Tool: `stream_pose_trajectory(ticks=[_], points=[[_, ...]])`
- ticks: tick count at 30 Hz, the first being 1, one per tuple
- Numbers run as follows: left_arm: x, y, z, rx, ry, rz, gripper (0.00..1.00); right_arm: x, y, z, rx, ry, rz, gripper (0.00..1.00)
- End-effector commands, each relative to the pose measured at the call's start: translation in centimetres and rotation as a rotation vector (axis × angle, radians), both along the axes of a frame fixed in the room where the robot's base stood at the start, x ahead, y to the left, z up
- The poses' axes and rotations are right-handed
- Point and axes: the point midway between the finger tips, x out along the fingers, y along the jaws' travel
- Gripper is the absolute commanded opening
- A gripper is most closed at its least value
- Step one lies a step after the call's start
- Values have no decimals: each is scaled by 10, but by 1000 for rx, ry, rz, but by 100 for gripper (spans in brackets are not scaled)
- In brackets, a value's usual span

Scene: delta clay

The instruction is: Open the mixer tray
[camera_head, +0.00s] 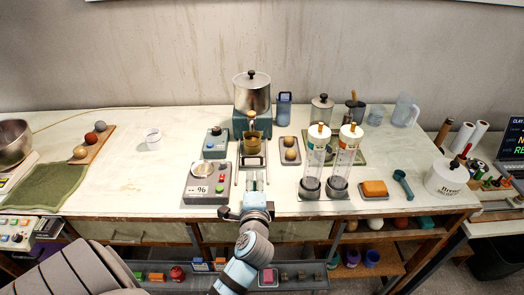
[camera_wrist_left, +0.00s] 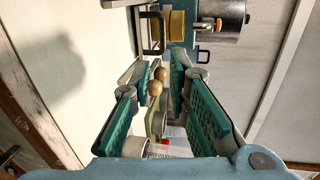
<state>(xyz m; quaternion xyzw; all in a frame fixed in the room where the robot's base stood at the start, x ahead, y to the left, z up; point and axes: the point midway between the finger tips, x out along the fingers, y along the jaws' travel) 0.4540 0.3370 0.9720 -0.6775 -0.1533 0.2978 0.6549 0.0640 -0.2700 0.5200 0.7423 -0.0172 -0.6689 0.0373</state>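The mixer is a machine with a steel drum (camera_head: 252,95) and black-knobbed lid on a teal base at the back middle of the bench. A brass-coloured tray (camera_head: 252,144) sits low at its front, above two rails. In the left wrist view, the tray (camera_wrist_left: 177,31) shows as a yellow block beside a dark handle (camera_wrist_left: 153,32), with the drum (camera_wrist_left: 220,18) to the right. My left gripper (camera_head: 254,177) points at the mixer from the front, short of the tray. Its teal-padded fingers (camera_wrist_left: 160,82) are apart with nothing held. My right gripper is out of view.
A grey scale (camera_head: 208,183) and a teal button box (camera_head: 215,143) stand left of the rails. A small tray with two balls (camera_head: 290,150) and two tall clear cylinders (camera_head: 314,158) stand to the right. The bench's left middle is mostly clear.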

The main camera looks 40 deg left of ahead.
Motion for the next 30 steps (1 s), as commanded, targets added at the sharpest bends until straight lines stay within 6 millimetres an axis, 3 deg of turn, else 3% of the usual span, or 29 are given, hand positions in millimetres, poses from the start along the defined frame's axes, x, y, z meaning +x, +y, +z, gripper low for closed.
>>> stream_pose_trajectory(ticks=[5,11,16,21,30], points=[[23,17,-5,5,0,-1,16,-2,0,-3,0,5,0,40],[69,53,-19,3,0,1,16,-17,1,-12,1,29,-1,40],[96,73,-27,1,1,0,16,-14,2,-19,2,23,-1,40],[108,84,-29,0,0,1,16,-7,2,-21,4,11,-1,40],[110,85,-29,-1,1,0,15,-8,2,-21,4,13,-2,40]])
